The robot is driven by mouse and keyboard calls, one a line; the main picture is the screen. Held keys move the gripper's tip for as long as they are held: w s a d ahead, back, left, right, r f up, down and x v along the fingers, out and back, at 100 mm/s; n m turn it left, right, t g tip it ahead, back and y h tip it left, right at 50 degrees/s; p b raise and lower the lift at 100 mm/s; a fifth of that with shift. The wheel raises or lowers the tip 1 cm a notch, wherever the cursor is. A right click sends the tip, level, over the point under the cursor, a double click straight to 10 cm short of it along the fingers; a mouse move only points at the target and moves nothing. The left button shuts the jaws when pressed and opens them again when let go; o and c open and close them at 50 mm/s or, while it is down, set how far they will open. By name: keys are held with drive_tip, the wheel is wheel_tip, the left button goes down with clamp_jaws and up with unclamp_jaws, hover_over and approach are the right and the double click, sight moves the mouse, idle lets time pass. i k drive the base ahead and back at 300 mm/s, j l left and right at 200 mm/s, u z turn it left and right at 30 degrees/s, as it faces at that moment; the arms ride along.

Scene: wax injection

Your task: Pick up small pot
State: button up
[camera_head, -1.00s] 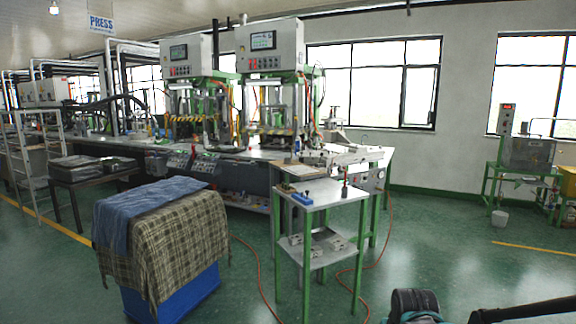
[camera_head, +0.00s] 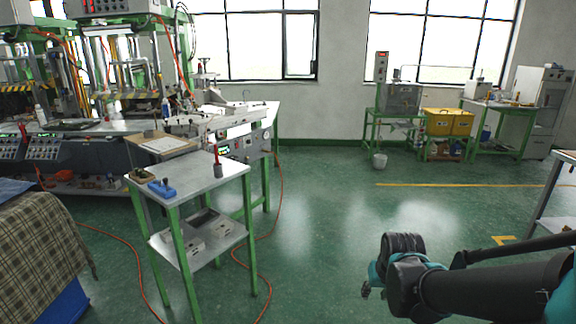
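A small dark pot-like holder (camera_head: 217,171) with a red upright handle stands on the green-legged table, near its right back part. It is small in the picture, and I cannot be sure that it is the small pot. A small white bucket (camera_head: 379,161) stands on the floor farther back. My arm shows at the lower right; what looks like my gripper (camera_head: 371,289) is at its left end, low over the floor and well apart from both. Its fingers are too small and partly hidden to tell open from shut.
The small table (camera_head: 205,184) also bears a blue block (camera_head: 162,188). A cloth-covered blue bin (camera_head: 70,305) is at the lower left. Red hoses (camera_head: 270,235) lie on the floor. Green-framed presses line the left back. The green floor at centre right is clear.

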sight(148, 134)
drive_tip(key=i+z, duration=0.4)
drive_tip(key=i, duration=1.5)
drive_tip(key=i+u, duration=0.35)
drive_tip(key=i, duration=0.15)
drive_tip(key=i+l+u, duration=0.15)
drive_tip(key=i+u, duration=0.25)
drive_tip(key=i+l+u, duration=0.35)
drive_tip(key=i, duration=0.15)
